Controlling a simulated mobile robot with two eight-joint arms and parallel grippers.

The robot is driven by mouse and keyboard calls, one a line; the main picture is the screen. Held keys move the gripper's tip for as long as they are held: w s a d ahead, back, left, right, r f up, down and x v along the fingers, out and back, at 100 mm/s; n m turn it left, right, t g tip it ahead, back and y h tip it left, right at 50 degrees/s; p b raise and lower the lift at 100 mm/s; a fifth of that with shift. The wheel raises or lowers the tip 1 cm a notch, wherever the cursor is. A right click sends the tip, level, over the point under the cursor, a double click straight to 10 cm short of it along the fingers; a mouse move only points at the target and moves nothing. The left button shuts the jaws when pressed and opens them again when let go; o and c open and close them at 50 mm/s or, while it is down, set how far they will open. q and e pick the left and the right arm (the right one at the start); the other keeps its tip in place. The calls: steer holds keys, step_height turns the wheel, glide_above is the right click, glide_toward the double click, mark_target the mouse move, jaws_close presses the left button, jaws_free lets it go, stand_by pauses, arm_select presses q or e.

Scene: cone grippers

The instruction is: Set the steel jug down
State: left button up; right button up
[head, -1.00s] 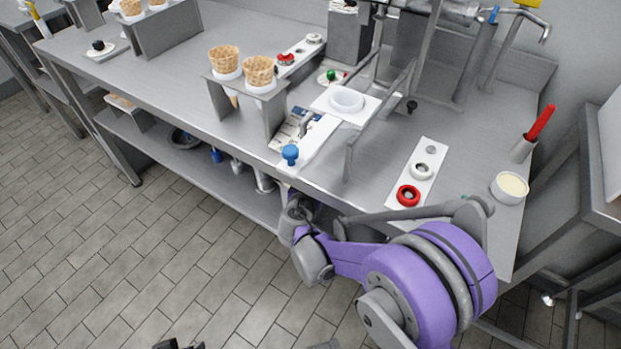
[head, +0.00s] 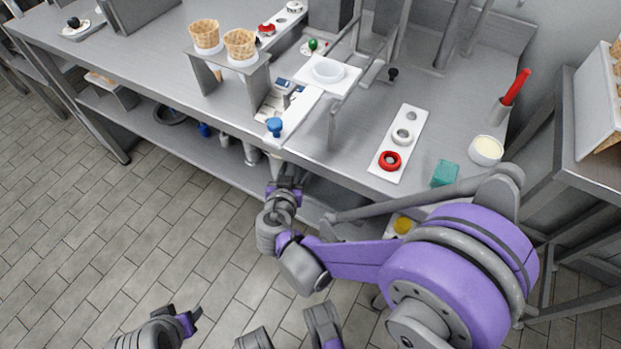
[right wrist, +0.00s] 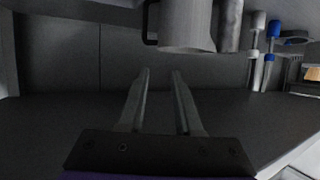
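A steel jug (right wrist: 188,28) with a dark handle at its left shows at the top of the right wrist view. Its upper part is cut off by the frame. My right gripper (right wrist: 161,73) is open and empty, its two fingers pointing toward the jug with the tips short of it. In the head view the right wrist is at the counter's front edge, over the lower shelf (head: 185,140), and its fingertips cannot be made out. I cannot single out the jug there. My left gripper (head: 182,312) is low at the left over the floor, open and empty, away from the counter.
Bottles with blue parts (right wrist: 275,28) and a steel cylinder (right wrist: 231,25) stand right of the jug. The counter (head: 350,165) overhangs the shelf. On it are a cone stand (head: 255,83), a blue knob (head: 274,127), a ring tray (head: 400,145) and a teal block (head: 445,174).

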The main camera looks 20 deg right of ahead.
steer(key=s+d+n+g+y, duration=0.15)
steer(key=s+d+g, duration=0.35)
steer(key=s, duration=0.5)
steer(key=s+a+f+n+g+y, duration=0.1)
steer(key=s+n+y, duration=0.3)
steer(key=s, duration=1)
steer(key=shift+s+a+g+y, duration=0.15)
steer(key=shift+a+g+y, duration=0.45)
steer(key=shift+g, duration=0.1)
steer(key=shift+f+n, duration=0.1)
steer(key=shift+n, duration=0.15)
arm_select(q)
step_height(320, 180, up, 24)
steer(key=w+t+p, duration=0.1)
steer(key=p, duration=2)
arm_select(e)
step_height(320, 180, up, 24)
steer(key=w+t, duration=0.1)
